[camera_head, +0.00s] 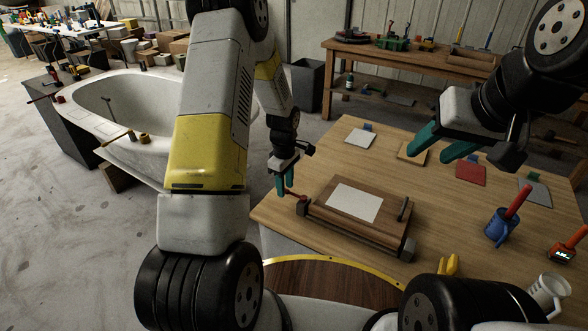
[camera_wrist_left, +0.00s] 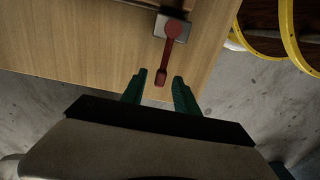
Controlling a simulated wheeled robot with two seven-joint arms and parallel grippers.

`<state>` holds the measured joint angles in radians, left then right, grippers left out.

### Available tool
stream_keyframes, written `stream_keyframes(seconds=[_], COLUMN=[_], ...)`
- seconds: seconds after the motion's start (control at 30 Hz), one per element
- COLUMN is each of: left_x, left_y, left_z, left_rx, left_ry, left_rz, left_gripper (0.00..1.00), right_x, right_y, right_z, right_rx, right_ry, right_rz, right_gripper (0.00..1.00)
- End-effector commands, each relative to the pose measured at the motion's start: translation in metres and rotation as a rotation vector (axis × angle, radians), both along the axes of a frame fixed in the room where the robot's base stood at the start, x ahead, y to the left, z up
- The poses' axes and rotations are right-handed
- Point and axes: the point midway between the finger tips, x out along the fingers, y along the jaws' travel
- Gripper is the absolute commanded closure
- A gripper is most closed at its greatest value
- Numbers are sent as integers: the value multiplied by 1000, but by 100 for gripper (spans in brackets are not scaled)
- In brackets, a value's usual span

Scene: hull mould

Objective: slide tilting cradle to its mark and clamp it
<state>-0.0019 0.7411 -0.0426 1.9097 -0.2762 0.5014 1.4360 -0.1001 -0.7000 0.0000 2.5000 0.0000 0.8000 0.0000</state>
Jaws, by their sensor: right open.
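The tilting cradle (camera_head: 325,219) is a dark wooden board on a base, lying on the wooden table. A white sheet (camera_head: 356,202) lies on it. A red clamp lever (camera_head: 293,195) sits at its left end; in the left wrist view the red lever (camera_wrist_left: 171,42) rises from a grey block. My left gripper (camera_head: 282,185) is at the lever. Its teal fingers (camera_wrist_left: 159,78) are apart, with the lever's tip between them in the picture; I cannot tell whether they touch it. My right gripper (camera_head: 440,150) is open and empty above the table's back middle. I cannot make out the mark.
A blue mug with a red-handled tool (camera_head: 499,225), an orange device (camera_head: 563,250) and a white mug (camera_head: 547,291) stand at the right. A red pad (camera_head: 471,173) and other pads lie along the back. A white hull mould (camera_head: 130,105) stands left. The table's edge is close to my left gripper.

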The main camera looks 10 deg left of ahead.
Motion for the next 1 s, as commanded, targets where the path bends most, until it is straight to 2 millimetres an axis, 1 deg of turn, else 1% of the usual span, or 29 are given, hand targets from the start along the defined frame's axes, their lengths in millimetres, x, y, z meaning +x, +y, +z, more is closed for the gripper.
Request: stream_keyframes(seconds=[0.27, 0.3, 0.37, 0.4, 0.43, 0.47, 1.0], left_x=[0, 0, 0, 0, 0, 0, 0], left_y=[0, 0, 0, 0, 0, 0, 0], left_z=[-2, -2, -2, -2, -2, -2, -1], left_rx=[0, 0, 0, 0, 0, 0, 0], left_ry=[0, 0, 0, 0, 0, 0, -1], left_rz=[0, 0, 0, 0, 0, 0, 0], left_gripper=[64, 72, 83, 91, 97, 100, 100], right_x=[0, 0, 0, 0, 0, 0, 0], right_y=[0, 0, 0, 0, 0, 0, 0], right_z=[0, 0, 0, 0, 0, 0, 0], right_rx=[0, 0, 0, 0, 0, 0, 0], right_ry=[0, 0, 0, 0, 0, 0, 0], right_rz=[0, 0, 0, 0, 0, 0, 0], right_gripper=[55, 55, 55, 55, 55, 55, 55])
